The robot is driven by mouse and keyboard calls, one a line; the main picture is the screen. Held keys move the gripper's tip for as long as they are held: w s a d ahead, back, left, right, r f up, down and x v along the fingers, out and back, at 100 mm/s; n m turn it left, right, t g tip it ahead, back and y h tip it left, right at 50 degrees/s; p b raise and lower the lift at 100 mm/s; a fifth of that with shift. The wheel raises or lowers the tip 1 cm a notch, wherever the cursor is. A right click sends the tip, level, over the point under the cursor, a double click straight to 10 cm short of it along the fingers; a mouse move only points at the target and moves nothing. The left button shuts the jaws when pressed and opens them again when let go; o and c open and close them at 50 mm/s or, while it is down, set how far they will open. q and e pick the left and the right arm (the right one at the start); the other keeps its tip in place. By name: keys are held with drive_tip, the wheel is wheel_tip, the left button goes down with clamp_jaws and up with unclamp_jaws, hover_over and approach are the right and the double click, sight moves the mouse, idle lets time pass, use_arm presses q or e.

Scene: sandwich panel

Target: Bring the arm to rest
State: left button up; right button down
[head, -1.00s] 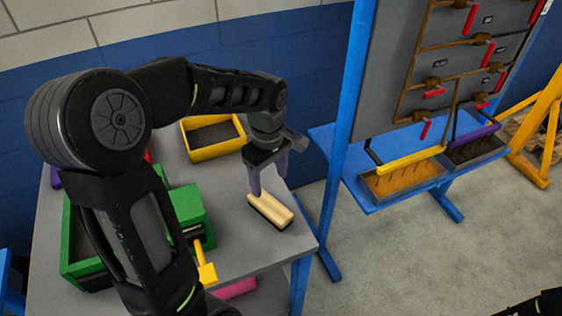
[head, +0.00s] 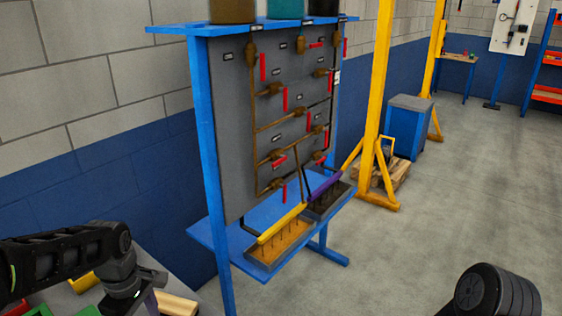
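My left arm comes in at the lower left of the head view. Its gripper (head: 146,299) points down at the bottom edge, with the fingertips largely cut off, so its opening cannot be judged. A pale wooden block, like a brush (head: 177,304), lies on the grey table just right of the gripper, partly cut off by the frame. A black part of my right arm (head: 497,292) shows at the lower right. Its gripper is outside the picture.
A blue-framed grey panel (head: 235,130) with brown pipes and red levers stands ahead. Its blue shelf (head: 215,232) holds two trays, one orange-brown (head: 277,248), one dark (head: 330,201). A yellow post (head: 376,90) and blue cabinet (head: 408,122) stand behind. The floor at right is clear.

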use_arm(q)
drive_tip(key=s+d+f+m+h, duration=0.15)
drive_tip(key=d+f+m, duration=0.25)
drive_tip(key=d+f, duration=0.45)
drive_tip(key=s+d+f+m+h, duration=0.15)
drive_tip(key=d+f+m, duration=0.35)
drive_tip(key=f, duration=0.6)
drive_tip(key=s+d+f+m+h, duration=0.1)
drive_tip(key=s+d+f+m, duration=0.3)
drive_tip(key=s+d+f, duration=0.6)
drive_tip(key=s+d, duration=0.1)
drive_tip(key=s, duration=0.1)
drive_tip(key=shift+s+m+t, duration=0.3)
drive_tip(key=shift+s+m, duration=0.05)
drive_tip(key=shift+m, duration=0.05)
